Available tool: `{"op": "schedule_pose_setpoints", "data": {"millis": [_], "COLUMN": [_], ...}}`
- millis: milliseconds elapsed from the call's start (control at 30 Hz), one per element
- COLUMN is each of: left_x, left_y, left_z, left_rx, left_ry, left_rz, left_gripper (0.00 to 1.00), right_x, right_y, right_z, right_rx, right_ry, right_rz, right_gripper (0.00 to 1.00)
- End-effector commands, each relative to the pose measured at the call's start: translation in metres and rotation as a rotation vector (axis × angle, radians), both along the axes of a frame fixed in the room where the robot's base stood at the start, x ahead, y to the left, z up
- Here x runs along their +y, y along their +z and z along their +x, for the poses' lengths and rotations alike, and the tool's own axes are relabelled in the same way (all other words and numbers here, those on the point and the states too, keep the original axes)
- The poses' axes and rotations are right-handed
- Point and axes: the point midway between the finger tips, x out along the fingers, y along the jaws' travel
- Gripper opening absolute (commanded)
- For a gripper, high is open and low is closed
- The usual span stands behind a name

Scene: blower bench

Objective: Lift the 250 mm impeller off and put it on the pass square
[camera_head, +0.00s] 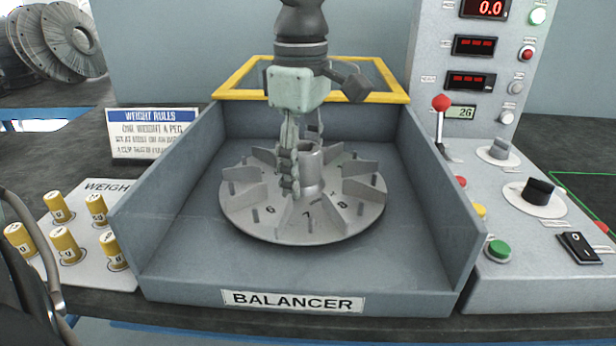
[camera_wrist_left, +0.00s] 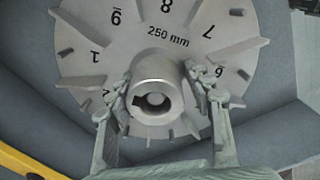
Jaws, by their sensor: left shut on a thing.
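The 250 mm impeller (camera_head: 330,225) is a grey bladed disc with numbered positions, lying level inside the balancer (camera_head: 170,265). Its "250 mm" marking shows in the left wrist view (camera_wrist_left: 190,52). My left gripper (camera_head: 300,175) comes from above and is shut on the central hub, with its fingers on either side of it; the wrist view shows the fingers too (camera_wrist_left: 160,92). Whether the disc is seated or slightly raised I cannot tell. A green outline (camera_head: 580,186) on the dark bench at the far right may be the pass square; no label shows. My right gripper is not in view.
Grey walls flank the balancer, and a yellow-framed panel (camera_head: 240,94) stands behind it. The control panel (camera_head: 510,235) with a red-knobbed lever (camera_head: 441,103) lies between balancer and green outline. Several brass weights (camera_head: 66,245) stand at left. Finned discs (camera_head: 60,42) are at back left.

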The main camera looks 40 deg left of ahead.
Motion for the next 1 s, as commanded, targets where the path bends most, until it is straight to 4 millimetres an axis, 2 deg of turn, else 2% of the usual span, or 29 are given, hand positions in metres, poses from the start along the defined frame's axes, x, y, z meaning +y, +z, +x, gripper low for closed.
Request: {"op": "schedule_pose_setpoints", "data": {"millis": [100,533,600,1000], "left_x": [0.001,0.001,0.001,0.001], "left_y": [-0.006,-0.004,-0.003,0.007], "left_z": [0.001,0.001,0.001,0.0], "left_rx": [0.001,0.0,0.0,0.003], "left_ry": [0.002,0.001,0.001,0.001], "left_rz": [-0.001,0.0,0.0,0.0], "left_gripper": [0.16,0.13,0.0,0.0], "right_x": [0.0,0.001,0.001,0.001], "right_y": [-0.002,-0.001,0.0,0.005], "right_z": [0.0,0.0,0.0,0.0], "right_rx": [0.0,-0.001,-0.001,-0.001], "right_ry": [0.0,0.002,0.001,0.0], "right_rz": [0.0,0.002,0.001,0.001], "right_gripper": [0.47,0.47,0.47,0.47]}}
